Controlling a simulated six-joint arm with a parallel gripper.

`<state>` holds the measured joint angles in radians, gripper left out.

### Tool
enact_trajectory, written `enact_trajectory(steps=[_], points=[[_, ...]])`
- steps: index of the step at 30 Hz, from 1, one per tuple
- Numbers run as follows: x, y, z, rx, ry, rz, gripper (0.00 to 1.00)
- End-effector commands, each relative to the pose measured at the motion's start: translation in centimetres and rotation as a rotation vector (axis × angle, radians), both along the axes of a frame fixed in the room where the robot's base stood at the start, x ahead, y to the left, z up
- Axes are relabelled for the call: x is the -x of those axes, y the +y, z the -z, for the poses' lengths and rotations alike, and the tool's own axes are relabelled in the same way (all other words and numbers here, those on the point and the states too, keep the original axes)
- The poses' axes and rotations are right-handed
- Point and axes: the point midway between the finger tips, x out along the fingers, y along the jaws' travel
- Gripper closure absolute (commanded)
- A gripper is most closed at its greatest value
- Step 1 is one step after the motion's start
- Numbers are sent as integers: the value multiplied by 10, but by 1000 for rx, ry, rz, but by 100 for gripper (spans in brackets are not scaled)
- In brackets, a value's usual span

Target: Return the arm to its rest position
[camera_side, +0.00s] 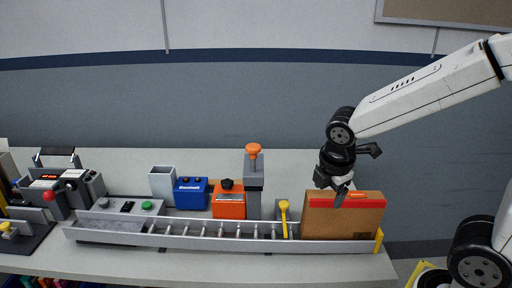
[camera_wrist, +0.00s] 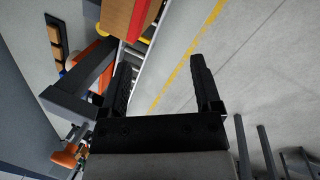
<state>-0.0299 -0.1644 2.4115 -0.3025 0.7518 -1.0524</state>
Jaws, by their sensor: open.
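My gripper (camera_side: 335,185) is at the right end of the bench in the side view, just above and in front of the top of a cardboard box. In the wrist view my gripper (camera_wrist: 162,85) has its two dark fingers spread apart with nothing between them. The cardboard box (camera_side: 342,218) with a red strip stands at the right end of the roller conveyor; part of it also shows at the top of the wrist view (camera_wrist: 117,15). Whether a fingertip touches the box cannot be told.
The roller conveyor (camera_side: 200,243) runs along the bench (camera_side: 290,272). A grey post with an orange knob (camera_side: 253,150), a yellow lever (camera_side: 284,215), an orange unit (camera_side: 229,204) and a blue unit (camera_side: 190,193) stand behind it. Open floor with a yellow line (camera_wrist: 176,80) lies beyond the bench.

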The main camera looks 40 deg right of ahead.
Motion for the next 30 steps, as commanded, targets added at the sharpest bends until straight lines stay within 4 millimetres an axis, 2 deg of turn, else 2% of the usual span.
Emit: enact_trajectory(steps=[3,14,30], points=[[8,5,10,-29,-20,39,19],[12,14,33,-147,-77,325,19],[10,26,75,-397,-169,1124,19]])
